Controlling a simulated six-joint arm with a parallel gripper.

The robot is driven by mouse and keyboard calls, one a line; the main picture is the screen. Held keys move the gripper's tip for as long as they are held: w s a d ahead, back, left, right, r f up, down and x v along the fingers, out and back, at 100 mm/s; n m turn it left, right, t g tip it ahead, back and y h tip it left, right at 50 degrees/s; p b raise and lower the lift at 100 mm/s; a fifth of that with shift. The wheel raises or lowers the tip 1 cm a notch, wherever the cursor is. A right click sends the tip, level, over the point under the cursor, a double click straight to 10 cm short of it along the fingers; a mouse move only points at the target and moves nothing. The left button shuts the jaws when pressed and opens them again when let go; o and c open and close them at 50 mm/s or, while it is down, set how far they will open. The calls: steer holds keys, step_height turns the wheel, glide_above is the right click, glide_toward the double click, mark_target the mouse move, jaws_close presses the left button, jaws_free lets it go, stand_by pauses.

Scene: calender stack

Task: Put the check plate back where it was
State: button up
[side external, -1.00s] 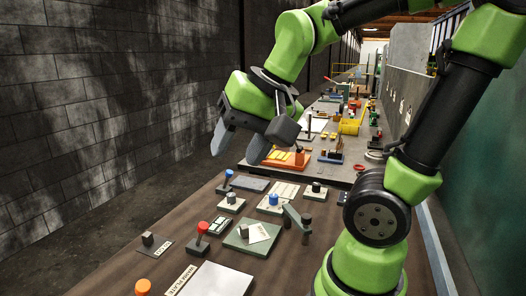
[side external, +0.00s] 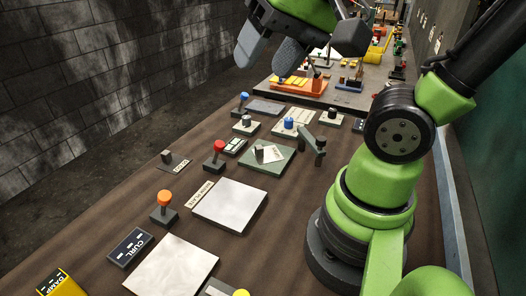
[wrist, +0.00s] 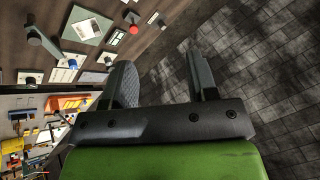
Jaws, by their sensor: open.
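My gripper (side external: 262,62) is open and empty, high above the far-left edge of the work table. In the wrist view its two fingers (wrist: 163,75) are apart with nothing between them. Two pale square plates lie flat on the table: one (side external: 230,205) next to a label strip, the other (side external: 175,270) nearer the camera. A green plate (side external: 283,168) with a black knob and a white card lies farther back; it also shows in the wrist view (wrist: 80,18). I cannot tell which of these is the check plate.
Knobbed posts stand along the table: orange (side external: 164,198), red (side external: 218,148) and blue (side external: 242,97). A dark lever (side external: 308,143) stands right of the green plate. A dark CURL block (side external: 130,247) lies at the front left. A second bench with many parts stands behind.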

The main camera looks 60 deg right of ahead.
steer(key=w+d+f+m+g+h, duration=0.2)
steer(key=w+d+f+m+g, duration=0.1)
steer(key=w+d+m, duration=0.3)
steer(key=m+g+h, duration=0.2)
steer(key=m+g, duration=0.3)
steer(key=m, duration=0.8)
glide_toward(260, 147)
steer(key=shift+m+g, duration=0.6)
steer(key=f, duration=0.2)
steer(key=d+f, duration=0.1)
steer(key=f, duration=0.1)
steer(key=shift+w, duration=0.15)
steer(key=shift+x, duration=2.75)
steer(key=shift+r, duration=0.1)
jaws_close()
